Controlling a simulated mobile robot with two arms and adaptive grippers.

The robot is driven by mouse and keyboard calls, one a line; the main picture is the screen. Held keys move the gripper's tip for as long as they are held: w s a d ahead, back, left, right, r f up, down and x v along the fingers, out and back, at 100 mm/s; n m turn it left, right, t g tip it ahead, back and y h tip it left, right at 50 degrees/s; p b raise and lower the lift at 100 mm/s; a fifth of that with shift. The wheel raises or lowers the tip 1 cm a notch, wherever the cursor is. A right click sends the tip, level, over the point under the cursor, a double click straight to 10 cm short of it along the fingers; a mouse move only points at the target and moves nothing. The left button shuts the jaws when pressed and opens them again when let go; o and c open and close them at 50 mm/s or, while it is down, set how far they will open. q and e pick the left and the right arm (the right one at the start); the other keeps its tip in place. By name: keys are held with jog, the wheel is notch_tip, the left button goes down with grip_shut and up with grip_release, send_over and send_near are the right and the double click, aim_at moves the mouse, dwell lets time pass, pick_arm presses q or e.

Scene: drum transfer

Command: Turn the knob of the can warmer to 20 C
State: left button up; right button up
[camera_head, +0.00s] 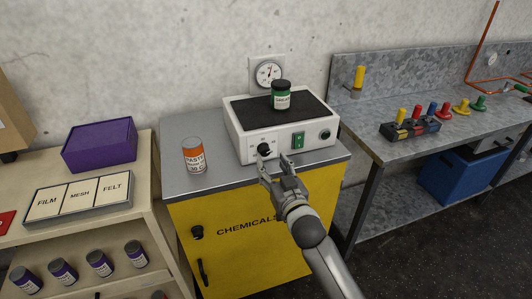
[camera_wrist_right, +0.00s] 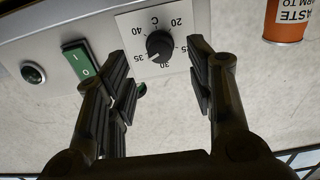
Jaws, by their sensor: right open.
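The can warmer (camera_head: 245,122) is a white box with a dark top on the grey cabinet top. Its black knob (camera_head: 264,149) sits on the front panel, left of a green switch (camera_head: 298,140). In the right wrist view the knob (camera_wrist_right: 160,45) is ringed by a scale from 20 to 40 C. A small light mark on it seems to face the 30 to 35 side. My right gripper (camera_head: 275,169) is open and empty just in front of the knob. Its fingers (camera_wrist_right: 160,72) stand apart, the knob showing between them; contact is not visible. My left gripper is out of view.
The yellow chemicals cabinet (camera_head: 236,250) is below. A shelf (camera_head: 140,178) with a purple box (camera_head: 99,146) is left, a metal bench (camera_head: 370,95) right.

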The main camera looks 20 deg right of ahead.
aim_at(266, 154)
jog(key=shift+w+a+p, duration=0.1)
jog(key=shift+w+p, duration=0.2)
jog(key=shift+w, duration=2.85)
jog(key=shift+c, duration=0.5)
jog(key=c, duration=0.9)
jog(key=shift+c, duration=0.2)
jog(key=shift+n, duration=0.3)
